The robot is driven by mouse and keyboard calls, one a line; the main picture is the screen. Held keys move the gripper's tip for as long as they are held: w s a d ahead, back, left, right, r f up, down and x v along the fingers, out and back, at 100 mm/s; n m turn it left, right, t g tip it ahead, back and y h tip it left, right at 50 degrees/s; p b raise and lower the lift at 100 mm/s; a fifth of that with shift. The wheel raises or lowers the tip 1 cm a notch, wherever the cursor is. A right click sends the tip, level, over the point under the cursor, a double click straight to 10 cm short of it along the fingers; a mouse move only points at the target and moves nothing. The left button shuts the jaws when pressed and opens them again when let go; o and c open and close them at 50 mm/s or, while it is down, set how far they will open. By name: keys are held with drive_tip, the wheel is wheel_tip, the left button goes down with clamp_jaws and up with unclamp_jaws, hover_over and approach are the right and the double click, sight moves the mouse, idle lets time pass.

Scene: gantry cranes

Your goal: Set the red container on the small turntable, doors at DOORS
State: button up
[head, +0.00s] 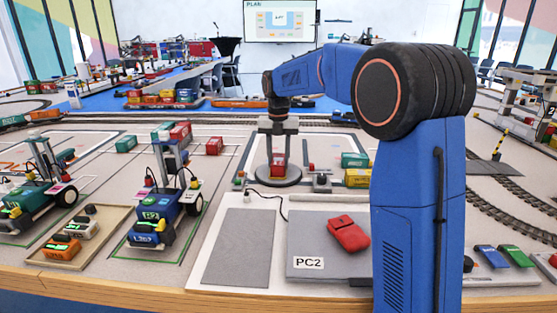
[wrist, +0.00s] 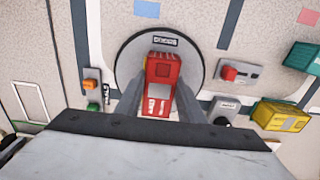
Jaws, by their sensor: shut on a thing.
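The red container (head: 279,163) is between the fingers of my gripper (head: 279,149), over the small turntable (head: 292,182). In the wrist view the red container (wrist: 163,72) is gripped by its long sides, its length running toward the DOORS label (wrist: 165,41) at the far rim of the grey turntable disc (wrist: 132,58). My gripper (wrist: 159,98) is shut on it. The container's far end is near the label; I cannot make out which end has the doors. The container is very low over the disc; I cannot tell whether it touches.
A green container (head: 355,160) and a yellow container (head: 357,178) are right of the turntable. A box with a red button (wrist: 235,73) and a small dark device (wrist: 224,110) sit close to the disc's right. Orange and green blocks (wrist: 92,86) are at its left.

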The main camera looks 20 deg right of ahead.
sight(278, 158)
drive_tip(key=shift+f, duration=0.15)
drive_tip(key=o, duration=1.1)
wheel_tip(278, 158, up, 12)
idle(0.3)
